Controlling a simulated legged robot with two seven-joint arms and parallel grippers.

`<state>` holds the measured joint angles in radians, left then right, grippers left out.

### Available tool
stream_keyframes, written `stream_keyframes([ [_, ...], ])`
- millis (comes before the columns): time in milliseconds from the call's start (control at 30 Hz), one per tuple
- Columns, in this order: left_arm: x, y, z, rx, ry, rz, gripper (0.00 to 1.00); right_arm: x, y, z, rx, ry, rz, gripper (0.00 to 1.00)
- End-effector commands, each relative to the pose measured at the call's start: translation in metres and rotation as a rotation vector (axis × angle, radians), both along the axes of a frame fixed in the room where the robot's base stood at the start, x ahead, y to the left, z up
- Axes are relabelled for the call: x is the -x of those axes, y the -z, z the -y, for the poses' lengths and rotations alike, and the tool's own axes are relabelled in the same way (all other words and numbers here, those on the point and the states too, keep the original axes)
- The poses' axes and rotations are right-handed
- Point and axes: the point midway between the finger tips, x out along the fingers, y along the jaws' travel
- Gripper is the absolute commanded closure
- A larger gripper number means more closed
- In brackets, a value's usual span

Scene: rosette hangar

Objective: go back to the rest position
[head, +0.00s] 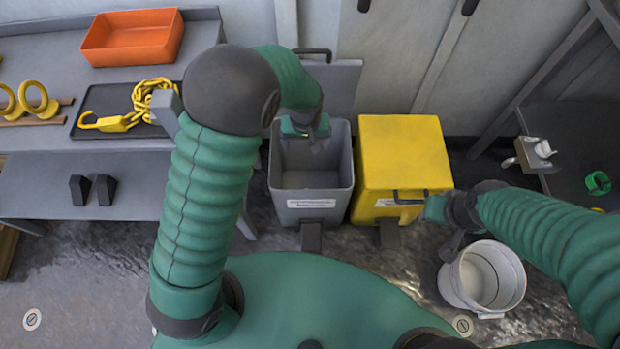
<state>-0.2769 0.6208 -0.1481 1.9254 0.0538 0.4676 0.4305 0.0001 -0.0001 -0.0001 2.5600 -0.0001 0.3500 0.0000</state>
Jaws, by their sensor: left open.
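My left arm reaches forward from the left, and its gripper (311,133) is over the mouth of a grey bin (312,212). The left gripper is open, and I see nothing held in it. The grey bin's lid is raised at the back, and its visible inside looks empty. My right arm comes in from the right. Its gripper (438,210) is by the front right edge of a yellow bin (402,150), near that bin's dark handle. I cannot tell whether the right gripper's jaws are open, or whether it touches the bin.
A grey bench (50,62) at left bears an orange tray (133,36), a dark tray (92,105) with a yellow chain (150,97), and yellow rings (36,97). A white bucket (452,285) stands on the floor below my right arm. A dark table (565,125) is at right.

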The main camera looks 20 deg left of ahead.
Motion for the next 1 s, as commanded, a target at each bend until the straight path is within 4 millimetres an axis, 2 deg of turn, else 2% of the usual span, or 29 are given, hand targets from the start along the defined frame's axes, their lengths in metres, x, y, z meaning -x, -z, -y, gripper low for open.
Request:
stream_keyframes([
  [33, 0.001, -0.015, 0.001, 0.0, 0.001, 0.001, 0.15, 0.0, -0.008, 0.0, 0.0, 0.0, 0.0, 0.64],
  [200, 0.005, -0.033, 0.002, 0.0, 0.001, -0.001, 0.15, 0.0, -0.013, 0.0, 0.0, 0.0, 0.0, 0.64],
  [733, 0.01, -0.038, -0.002, 0.003, 0.009, 0.002, 0.15, 0.0, -0.012, 0.0, 0.0, 0.0, 0.0, 0.64],
  [867, 0.041, -0.059, -0.019, 0.017, 0.07, 0.02, 0.15, 0.0, -0.012, 0.0, 0.0, 0.0, 0.0, 0.64],
  [1000, 0.092, -0.08, -0.038, 0.014, 0.178, 0.052, 0.15, 0.0, -0.012, 0.0, 0.0, 0.0, 0.0, 0.64],
])
